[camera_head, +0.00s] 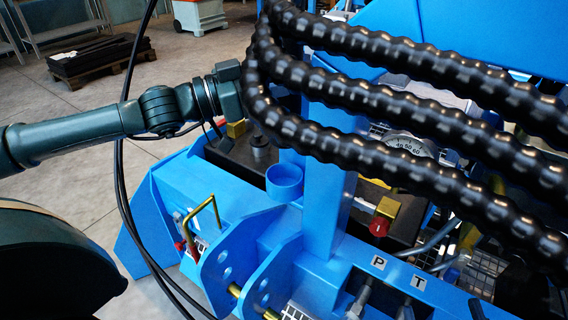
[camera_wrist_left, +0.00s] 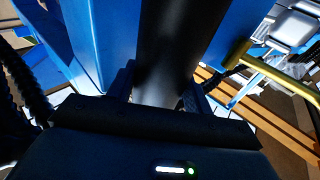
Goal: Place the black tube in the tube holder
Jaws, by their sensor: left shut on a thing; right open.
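Black ribbed tube (camera_head: 400,105) runs in several thick stretches across the upper right of the head view. My left arm comes in from the left, and its gripper (camera_head: 232,92) meets the tube's left end, where the fingertips are hidden. In the left wrist view the left gripper (camera_wrist_left: 160,88) is shut on a black tube (camera_wrist_left: 172,45), which stands between its fingers. A blue open-topped cup (camera_head: 285,180), which looks like the tube holder, sits beside the blue post, below and right of the left gripper.
The blue post (camera_head: 328,205) stands close beside the cup. A yellow handle (camera_head: 205,215), a red knob (camera_head: 378,227) and a dial (camera_head: 408,146) surround it. Thin black cables (camera_head: 122,180) hang at left. Open floor (camera_head: 60,150) and a pallet (camera_head: 100,58) lie beyond.

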